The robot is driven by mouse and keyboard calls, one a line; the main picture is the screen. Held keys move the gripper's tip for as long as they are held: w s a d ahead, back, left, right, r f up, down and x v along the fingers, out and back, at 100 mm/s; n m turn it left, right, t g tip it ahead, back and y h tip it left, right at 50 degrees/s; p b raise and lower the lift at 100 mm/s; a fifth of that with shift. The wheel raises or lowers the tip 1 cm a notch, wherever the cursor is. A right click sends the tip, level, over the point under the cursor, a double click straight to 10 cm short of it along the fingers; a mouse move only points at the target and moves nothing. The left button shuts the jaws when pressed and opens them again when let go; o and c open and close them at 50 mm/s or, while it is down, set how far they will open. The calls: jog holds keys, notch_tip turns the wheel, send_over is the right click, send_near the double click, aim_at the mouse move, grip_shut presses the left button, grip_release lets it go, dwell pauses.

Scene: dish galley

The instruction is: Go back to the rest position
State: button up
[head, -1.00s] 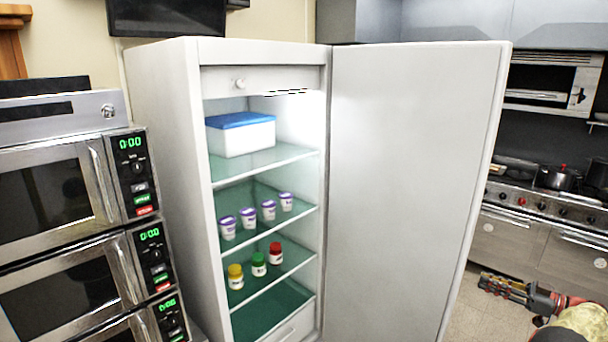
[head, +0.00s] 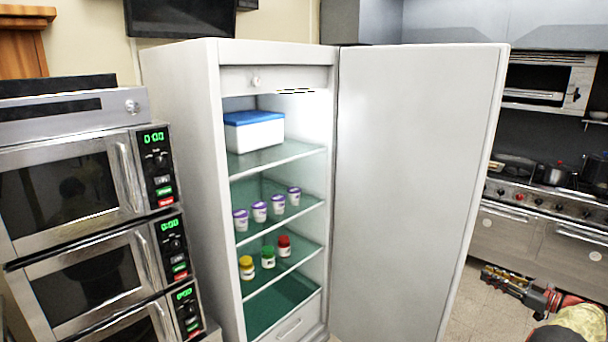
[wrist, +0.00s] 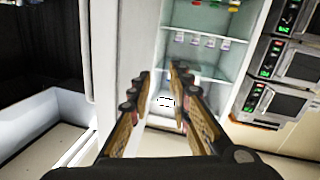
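The fridge (head: 182,170) stands open in the middle of the head view. The wrist view seems upside down and shows the fridge interior beyond the fingers.
A blue-lidded white box (head: 254,133), several purple-lidded cups (head: 259,212) and three jars (head: 268,257) stand on the fridge shelves. Stacked ovens (head: 75,200) are at left. A stove (head: 545,203) is at right, with bare floor before it.

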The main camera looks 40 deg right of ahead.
jog(key=s+d+f+m+g+h, duration=0.3)
jog(key=s+d+m+g+h, duration=0.1)
jog(key=d+h, duration=0.15)
jog(key=s+d+f+m+g+h, duration=0.3)
jog(key=d+m+g+h, duration=0.15)
jog(key=d, duration=0.25)
jog(key=w+a+r+m+g+y, duration=0.1)
jog(key=w+a+r+g+y, duration=0.15)
jog(key=w+a, duration=0.85)
jog(key=w+a+r+g+y, duration=0.25)
jog(key=w+a, duration=0.25)
jog(key=a, duration=1.3)
jog(key=w+a+r+m+g+y, duration=0.1)
jog(key=w+a+r+g+y, duration=0.15)
jog(key=w+a, duration=0.85)
jog(key=a+r+n+t+y, duration=0.1)
jog(key=a+r+n, duration=0.2)
jog(key=a, duration=1.5)
jog(key=a+r+n+t+y, duration=0.2)
jog(key=a+r+n, duration=0.1)
jog(key=a, duration=1.5)
jog(key=s+a+r+n+t+y, duration=0.1)
jog(key=a+r+n+y, duration=0.1)
jog(key=a, duration=1.7)
jog(key=shift+r+n, duration=0.7)
jog(key=shift+n, duration=0.35)
jog(key=shift+a, duration=0.15)
